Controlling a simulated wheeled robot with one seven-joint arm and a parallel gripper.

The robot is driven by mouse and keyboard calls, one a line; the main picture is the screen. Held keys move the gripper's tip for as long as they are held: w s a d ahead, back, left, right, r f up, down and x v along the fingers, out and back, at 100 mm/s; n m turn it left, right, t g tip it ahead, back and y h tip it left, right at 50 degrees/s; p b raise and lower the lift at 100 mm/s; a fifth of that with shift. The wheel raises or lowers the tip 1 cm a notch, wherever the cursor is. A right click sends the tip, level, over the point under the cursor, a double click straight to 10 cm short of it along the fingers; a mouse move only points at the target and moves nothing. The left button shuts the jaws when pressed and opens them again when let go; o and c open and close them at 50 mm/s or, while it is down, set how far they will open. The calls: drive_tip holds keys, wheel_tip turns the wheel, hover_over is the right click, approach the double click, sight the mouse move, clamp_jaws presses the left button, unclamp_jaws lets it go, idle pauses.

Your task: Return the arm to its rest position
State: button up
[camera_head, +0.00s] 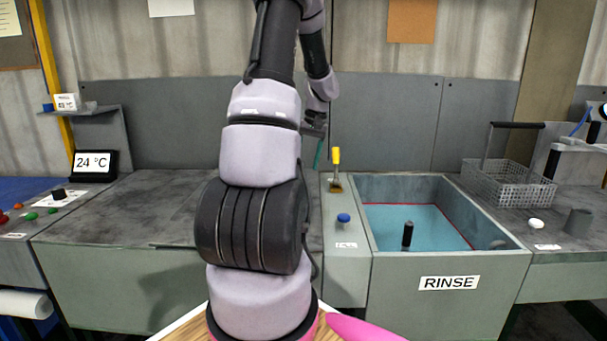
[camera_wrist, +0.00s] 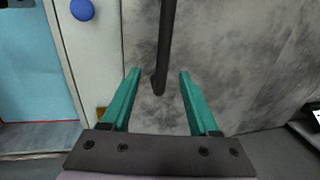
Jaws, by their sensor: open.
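My arm rises through the middle of the head view and bends over at the top. My gripper (camera_head: 317,152) hangs behind it, above the back of the bench, left of the yellow-handled brush. In the wrist view my gripper (camera_wrist: 158,75) shows two teal fingers spread apart. A dark rod (camera_wrist: 166,45) shows between them and ends near the fingertips. The fingers do not touch it, and I cannot tell whether it stands or lies on the grey bench. My arm hides part of the bench in the head view.
The rinse basin (camera_head: 450,272) with blue liquid and a dark upright peg (camera_head: 407,236) is at right. A yellow-handled brush (camera_head: 336,170) and blue button (camera_head: 343,218) stand beside it. A wire basket (camera_head: 508,185) is further right. The bench top (camera_head: 120,215) at left is mostly clear.

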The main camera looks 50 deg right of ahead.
drive_tip(key=shift+r, duration=0.45)
drive_tip(key=w+a+r+n+t, duration=0.1)
drive_tip(key=w+a+r, duration=0.2)
drive_tip(key=a+r, duration=0.35)
drive_tip(key=w+a+r+n+h, duration=0.1)
drive_tip(key=w+a+r, duration=0.2)
drive_tip(key=a, duration=0.6)
drive_tip(key=w+a+r+n+t, duration=0.1)
drive_tip(key=w+a+r, duration=0.2)
drive_tip(key=a+r, duration=0.35)
drive_tip(key=s+a+r+n+t, duration=0.1)
drive_tip(key=s+a, duration=0.2)
drive_tip(key=a, duration=0.5)
drive_tip(key=s+a+r+n+t+y, duration=0.1)
drive_tip(key=s+a, duration=0.3)
drive_tip(key=a, duration=0.5)
drive_tip(key=s+a+r+n+t, duration=0.1)
drive_tip(key=s+a+r, duration=0.1)
drive_tip(key=a, duration=0.6)
drive_tip(key=shift+s+a+r+y, duration=0.25)
drive_tip(key=shift+s+y, duration=0.05)
drive_tip(key=shift+s, duration=0.5)
